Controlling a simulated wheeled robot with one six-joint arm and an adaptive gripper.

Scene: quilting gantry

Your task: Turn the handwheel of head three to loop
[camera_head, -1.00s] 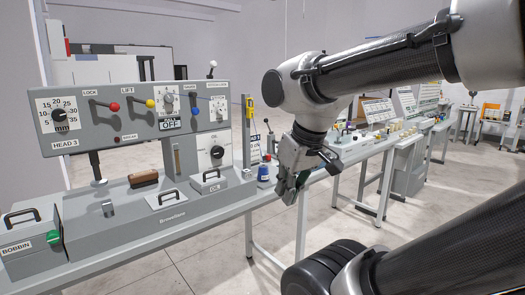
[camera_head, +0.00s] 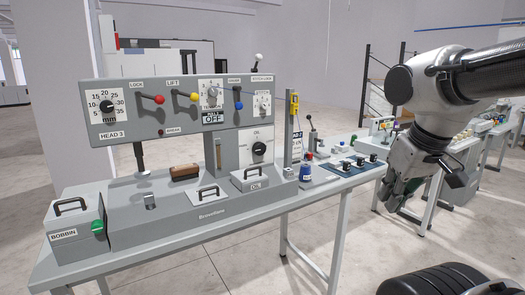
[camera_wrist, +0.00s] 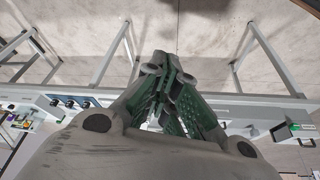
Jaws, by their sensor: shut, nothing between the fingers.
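The machine marked HEAD 3 (camera_head: 111,135) stands on the table at the left of the head view. Its grey front panel carries several dials and levers. A larger white plate with a black round knob (camera_head: 258,149) sits below the panel at its right; I cannot tell whether this is the handwheel, and its small markings are unreadable. My gripper (camera_head: 390,203) is in the air to the right of the machine, pointing down, apart from everything. Its fingers are shut and empty; they also show in the wrist view (camera_wrist: 165,105).
The table (camera_head: 325,190) also bears a blue spool (camera_head: 305,173), a yellow-topped post (camera_head: 293,108) and a dark tray with black knobs (camera_head: 352,165). A green-knobbed BOBBIN box (camera_head: 76,235) stands at the left. Open floor lies in front of the table.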

